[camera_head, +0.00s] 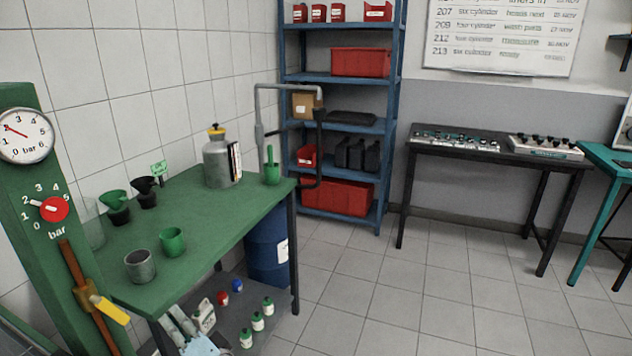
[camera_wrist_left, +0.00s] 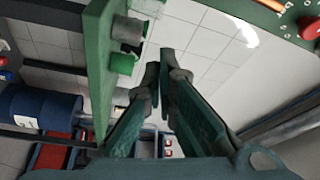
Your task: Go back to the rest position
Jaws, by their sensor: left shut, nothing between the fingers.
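My left gripper (camera_head: 172,318) shows at the bottom of the head view, in front of the green workbench (camera_head: 215,222), its fingers pointing up and to the left. In the left wrist view my left gripper (camera_wrist_left: 160,75) has its fingertips close together with nothing between them. It is shut and empty, clear of the bench and the cups. My right gripper is in neither view.
The green bench carries a grey cup (camera_head: 140,266), a green cup (camera_head: 172,242) and a metal can (camera_head: 217,162). Small bottles (camera_head: 257,321) stand on its lower shelf. A green gauge post (camera_head: 50,275) is at left. The tiled floor (camera_head: 400,290) at right is clear.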

